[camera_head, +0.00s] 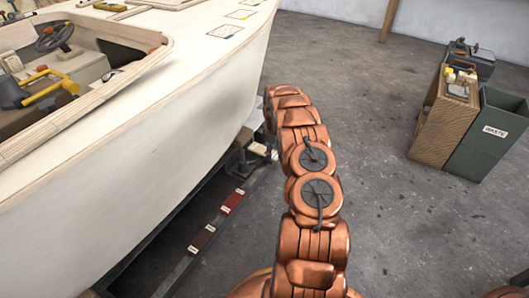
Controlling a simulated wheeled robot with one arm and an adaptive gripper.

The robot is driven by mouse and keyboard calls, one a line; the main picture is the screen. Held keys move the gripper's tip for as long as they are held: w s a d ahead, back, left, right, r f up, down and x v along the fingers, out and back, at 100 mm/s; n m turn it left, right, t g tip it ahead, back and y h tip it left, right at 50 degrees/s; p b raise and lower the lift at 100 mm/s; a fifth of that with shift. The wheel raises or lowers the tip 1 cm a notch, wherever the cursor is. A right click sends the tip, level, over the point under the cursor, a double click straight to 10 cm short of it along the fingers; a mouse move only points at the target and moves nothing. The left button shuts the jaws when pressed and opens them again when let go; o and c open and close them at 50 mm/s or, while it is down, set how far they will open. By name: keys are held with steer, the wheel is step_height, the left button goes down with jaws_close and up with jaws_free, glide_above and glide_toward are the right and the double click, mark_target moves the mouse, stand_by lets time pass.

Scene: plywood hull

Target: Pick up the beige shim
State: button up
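I cannot pick out a beige shim for certain. A small pale piece (257,148) shows beside the hull, just left of my arm, but I cannot tell what it is. A red block (232,202) and a brown block (202,238), both with white labels, lie on a dark rail low beside the hull. My copper arm rises from the bottom middle and bends over at its far end near the hull. Dark grey parts (272,155) beside the arm there may belong to my gripper. The arm hides much of this spot, so the finger state is unclear.
The pale boat hull (190,105) fills the left, its open cockpit (60,70) holding a steering wheel and tools. A green waste bin (490,140) and a wooden cabinet (440,125) stand at the right. The concrete floor (385,190) between is clear.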

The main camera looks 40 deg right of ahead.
steer(key=c, duration=0.9)
steer(key=shift+s+a+r+p, duration=0.15)
steer(key=shift+r+p, duration=0.2)
steer(key=shift+r, duration=0.6)
steer(key=shift+s+r+p, duration=0.15)
steer(key=shift+r+p, duration=0.2)
steer(key=shift+r, duration=0.6)
steer(key=s+a, duration=0.2)
steer(key=s, duration=0.2)
steer(key=s+a+p, duration=0.1)
steer(key=s+a, duration=0.2)
steer(key=s, duration=0.1)
steer(key=s+a+r+p, duration=0.1)
steer(key=s+a, duration=0.1)
steer(key=s, duration=0.3)
steer(key=shift+s+a+r, duration=0.1)
steer(key=shift+a, duration=0.3)
steer(key=shift+w+d+f, duration=0.8)
steer(key=shift+w+d, duration=0.45)
steer(key=shift+w, duration=0.9)
steer(key=shift+w+d+f, duration=0.8)
steer(key=shift+w+d, duration=0.5)
steer(key=shift+w, duration=0.8)
steer(key=shift+w+d+f, duration=0.8)
steer(key=shift+w+d, duration=0.45)
steer(key=shift+w, duration=0.9)
steer(key=shift+w+d, duration=0.25)
steer(key=shift+w, duration=0.2)
